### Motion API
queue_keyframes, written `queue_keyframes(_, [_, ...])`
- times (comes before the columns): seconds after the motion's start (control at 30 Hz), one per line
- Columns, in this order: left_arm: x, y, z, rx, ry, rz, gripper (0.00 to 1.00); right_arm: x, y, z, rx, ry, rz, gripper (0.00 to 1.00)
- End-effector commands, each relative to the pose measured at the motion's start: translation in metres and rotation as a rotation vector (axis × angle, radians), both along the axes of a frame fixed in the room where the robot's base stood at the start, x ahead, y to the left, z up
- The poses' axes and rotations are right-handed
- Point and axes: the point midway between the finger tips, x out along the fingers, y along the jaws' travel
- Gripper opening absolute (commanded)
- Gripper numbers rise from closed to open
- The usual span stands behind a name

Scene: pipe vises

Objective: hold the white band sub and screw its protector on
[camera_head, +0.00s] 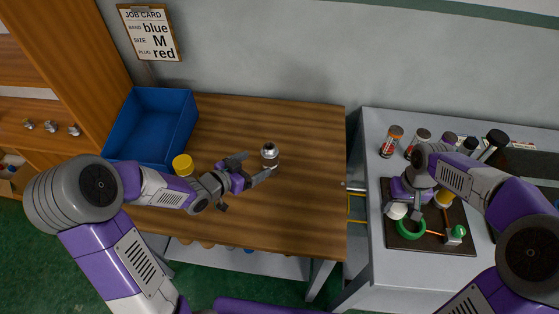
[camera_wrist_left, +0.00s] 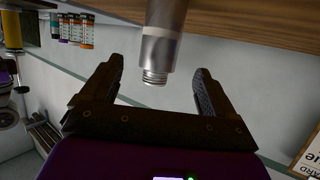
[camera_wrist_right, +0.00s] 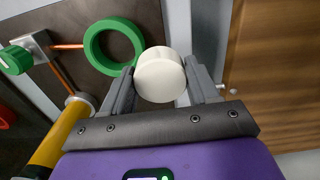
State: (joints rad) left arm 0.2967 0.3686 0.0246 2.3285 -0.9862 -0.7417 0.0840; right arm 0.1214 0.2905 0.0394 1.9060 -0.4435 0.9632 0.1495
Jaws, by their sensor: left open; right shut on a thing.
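The sub (camera_head: 270,155), a silver cylinder, stands upright on the wooden table. In the left wrist view the sub (camera_wrist_left: 160,45) shows a pale band and a bare threaded end. My left gripper (camera_head: 258,165) is open beside the sub, its fingers spread to either side of the threaded end without touching it. The white protector (camera_wrist_right: 160,76), a round cap, is between the fingers of my right gripper (camera_wrist_right: 164,88), which is shut on it. In the head view the protector (camera_head: 396,211) is over the left edge of the dark tray; my arm partly hides this gripper.
A blue bin (camera_head: 150,125) and a yellow cap (camera_head: 182,165) are on the left of the wooden table. The dark tray (camera_head: 430,243) holds a green ring (camera_head: 410,229) and a green-knobbed fitting (camera_head: 456,234). Several small jars stand behind it. A gap separates the tables.

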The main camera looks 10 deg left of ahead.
Motion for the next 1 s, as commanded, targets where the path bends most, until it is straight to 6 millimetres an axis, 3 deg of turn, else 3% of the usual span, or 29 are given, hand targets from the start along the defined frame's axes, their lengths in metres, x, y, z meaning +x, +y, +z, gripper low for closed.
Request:
queue_keyframes(0.2, [0.02,-0.014,-0.009,-0.001,-0.001,-0.001,0.88,0.0,0.0,-0.006,0.0,0.0,0.0,0.3])
queue_keyframes(0.6, [0.025,-0.017,-0.011,0.0,0.0,-0.001,0.88,0.0,0.0,-0.007,0.0,0.0,0.0,0.3])
queue_keyframes(1.0, [0.062,-0.042,-0.027,0.0,0.0,-0.001,0.88,0.0,0.0,-0.018,0.0,0.0,0.0,0.3])
